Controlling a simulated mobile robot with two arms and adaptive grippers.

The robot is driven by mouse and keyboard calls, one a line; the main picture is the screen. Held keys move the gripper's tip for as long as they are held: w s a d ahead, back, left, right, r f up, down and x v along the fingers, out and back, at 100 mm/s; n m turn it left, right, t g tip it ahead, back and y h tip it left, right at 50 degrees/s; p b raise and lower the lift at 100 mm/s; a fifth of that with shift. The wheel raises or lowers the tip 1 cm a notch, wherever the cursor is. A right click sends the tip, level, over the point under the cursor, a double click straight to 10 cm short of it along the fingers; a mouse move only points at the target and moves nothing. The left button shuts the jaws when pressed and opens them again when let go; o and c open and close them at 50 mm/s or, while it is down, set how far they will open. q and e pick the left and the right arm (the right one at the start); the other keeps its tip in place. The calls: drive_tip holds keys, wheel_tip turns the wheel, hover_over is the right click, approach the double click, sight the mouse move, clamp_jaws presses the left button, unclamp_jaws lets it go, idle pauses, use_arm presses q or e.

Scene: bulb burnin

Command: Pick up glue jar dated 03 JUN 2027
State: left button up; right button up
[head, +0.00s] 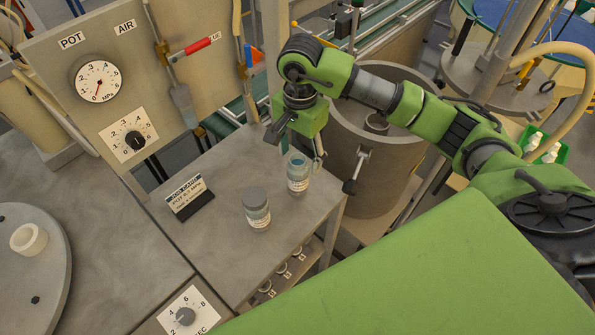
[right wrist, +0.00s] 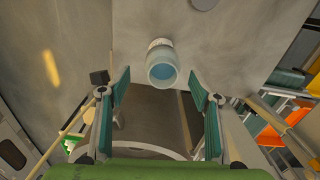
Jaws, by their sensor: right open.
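Two small glass jars with pale labels stand upright on the grey side table (head: 200,235). The open-topped jar (head: 298,178), with bluish contents, is at the back right. The grey-lidded jar (head: 257,214) is in front of it to the left. The label dates are too small to read. My right gripper (head: 296,152) is open and empty, just behind and above the open-topped jar. In the right wrist view the open-topped jar (right wrist: 162,68) shows ahead, between and beyond the teal fingertips, not gripped. My left gripper is not in view.
A black sign (head: 189,198) stands on the table left of the jars. A panel with dials (head: 100,85) rises behind. A large grey drum (head: 375,155) stands right of the table. The table's front left is clear.

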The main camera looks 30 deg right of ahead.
sight(298, 172)
drive_tip(key=shift+f, duration=0.95)
drive_tip(key=shift+a+f+p, duration=0.1)
drive_tip(key=shift+f+p, duration=0.35)
drive_tip(key=shift+p, duration=0.15)
wheel_tip(298, 172, down, 4)
drive_tip(key=shift+w+a+r+p, duration=0.15)
drive_tip(key=shift+r+p, duration=0.1)
drive_tip(key=shift+p, duration=0.7)
drive_tip(key=shift+f, duration=0.55)
drive_tip(key=c, duration=1.4)
